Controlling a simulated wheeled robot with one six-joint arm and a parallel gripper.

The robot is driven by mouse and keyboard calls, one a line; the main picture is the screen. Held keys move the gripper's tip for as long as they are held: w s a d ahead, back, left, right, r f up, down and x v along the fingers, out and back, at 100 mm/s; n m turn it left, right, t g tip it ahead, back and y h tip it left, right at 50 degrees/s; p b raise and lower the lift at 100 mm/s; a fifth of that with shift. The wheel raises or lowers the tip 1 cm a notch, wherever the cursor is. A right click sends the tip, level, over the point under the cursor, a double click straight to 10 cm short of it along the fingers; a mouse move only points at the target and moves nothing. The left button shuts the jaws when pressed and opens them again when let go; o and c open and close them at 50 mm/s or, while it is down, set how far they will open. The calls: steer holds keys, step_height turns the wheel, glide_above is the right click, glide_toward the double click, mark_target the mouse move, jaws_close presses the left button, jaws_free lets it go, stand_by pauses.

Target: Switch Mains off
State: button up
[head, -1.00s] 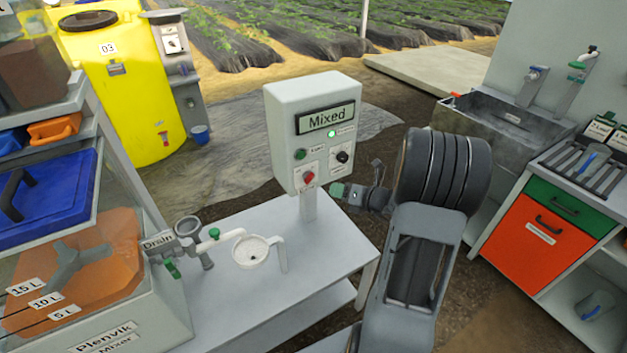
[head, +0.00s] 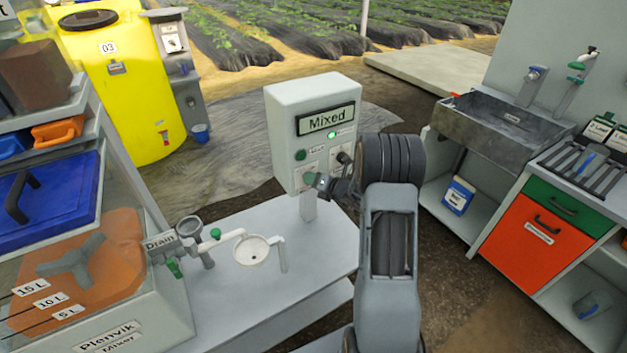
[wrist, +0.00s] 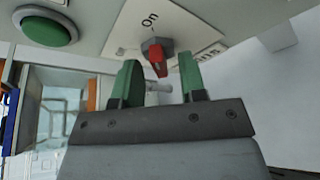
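The control box (head: 290,115) with its "Mixed" display stands on a post above the grey bench. Its red switch (wrist: 155,57) shows in the wrist view on a pale plate, near the word "On"; the rest of the plate's lettering is partly hidden. My gripper (wrist: 160,78) is open, with its green fingertips on either side of the switch's lower end and a gap between them. I cannot tell whether either finger touches it. In the head view my gripper (head: 316,181) covers the red switch.
A green button (wrist: 45,27) sits beside the switch plate, and a black knob (head: 343,158) is at the right of the box face. A drain valve and a white strainer (head: 252,250) are on the bench's left. A sink (head: 500,120) stands at right.

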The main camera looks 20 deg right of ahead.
steer(key=shift+w+a+f, duration=0.1)
steer(key=shift+w, duration=0.1)
steer(key=shift+c, duration=0.3)
steer(key=c, duration=0.5)
